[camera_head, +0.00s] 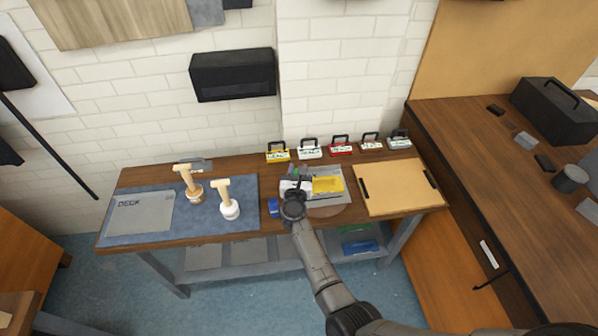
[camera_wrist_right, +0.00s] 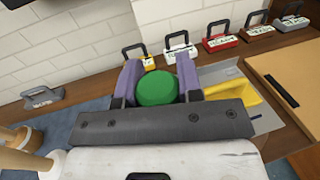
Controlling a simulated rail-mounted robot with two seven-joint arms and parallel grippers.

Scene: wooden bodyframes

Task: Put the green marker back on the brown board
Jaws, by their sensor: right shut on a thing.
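My right gripper (camera_head: 298,178) is over the middle of the long wooden table. In the right wrist view its two grey-purple fingers (camera_wrist_right: 159,72) are shut on a round green thing, which I take to be the green marker (camera_wrist_right: 157,90). In the head view the marker is too small to tell apart from the gripper. A light brown board (camera_head: 393,187) with black clips lies flat to the right of the gripper. It also shows in the right wrist view (camera_wrist_right: 292,72), apart from the marker. My left gripper is not in view.
A yellow tray (camera_head: 328,185) lies on a grey sheet (camera_head: 337,198) beside the gripper. Several small labelled cases, including a red one (camera_head: 341,149), line the back. Two wooden-handled tools, one white-based (camera_head: 229,210), stand on the blue mat (camera_head: 244,190). A blue block (camera_head: 273,207) lies near the front.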

